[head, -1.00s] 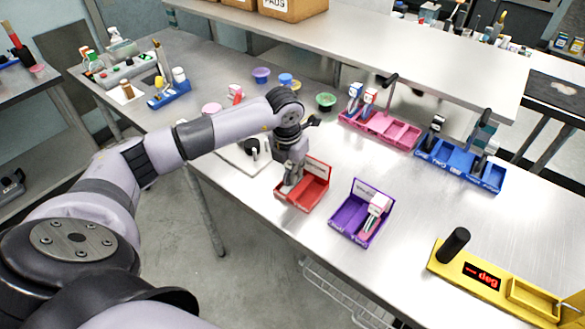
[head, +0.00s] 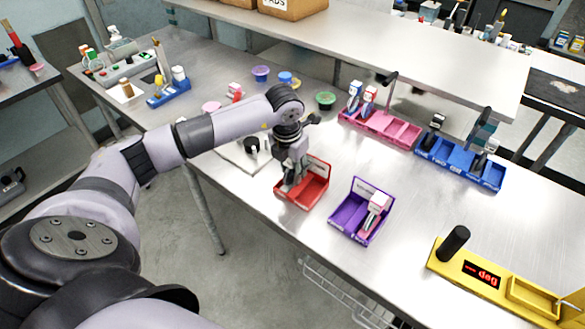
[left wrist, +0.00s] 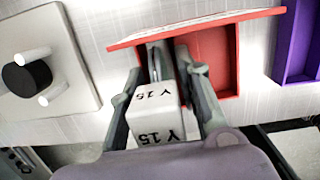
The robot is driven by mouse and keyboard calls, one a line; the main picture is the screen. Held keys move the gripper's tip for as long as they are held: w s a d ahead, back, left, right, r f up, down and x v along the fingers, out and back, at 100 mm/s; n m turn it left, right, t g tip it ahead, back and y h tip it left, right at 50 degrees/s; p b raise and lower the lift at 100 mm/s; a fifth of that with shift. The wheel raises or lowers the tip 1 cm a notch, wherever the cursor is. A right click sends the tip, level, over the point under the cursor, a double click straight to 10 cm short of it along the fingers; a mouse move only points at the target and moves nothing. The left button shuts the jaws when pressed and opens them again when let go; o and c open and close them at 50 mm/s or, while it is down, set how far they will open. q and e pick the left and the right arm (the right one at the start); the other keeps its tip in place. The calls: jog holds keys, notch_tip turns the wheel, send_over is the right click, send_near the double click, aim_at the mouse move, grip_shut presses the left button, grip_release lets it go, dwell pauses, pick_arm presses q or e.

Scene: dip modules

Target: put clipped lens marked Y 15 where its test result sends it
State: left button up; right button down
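The clipped lens marked Y 15 (left wrist: 157,117) shows its white tag from above in the left wrist view. It stands at the red tray (head: 315,191), near the tray's raised sign panel. My left gripper (head: 290,186) points down there, with its fingers on either side of the lens; they look parted, with a narrow gap beside the tag. The lens below the tag is mostly hidden. The yellow tester (head: 451,266) at the right shows a dash and "deg". My right gripper is not in view.
A purple tray (head: 345,223) beside the red one holds another clipped piece (head: 376,208). Pink (head: 402,135) and blue (head: 462,165) racks with clipped pieces stand behind. A pale plate (left wrist: 45,58) with a black knob lies left of the red tray. The table's middle right is clear.

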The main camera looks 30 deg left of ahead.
pick_arm(q)
jog(key=r+b, duration=0.1)
jog(key=r, duration=0.2)
jog(key=s+r+b, duration=0.1)
jog(key=r, duration=0.3)
jog(key=r+b, duration=0.1)
jog(key=r, duration=0.2)
jog(key=shift+s+r, duration=0.3)
jog(key=shift+r, duration=0.1)
jog(key=shift+s+r, duration=0.1)
jog(key=shift+r, duration=0.5)
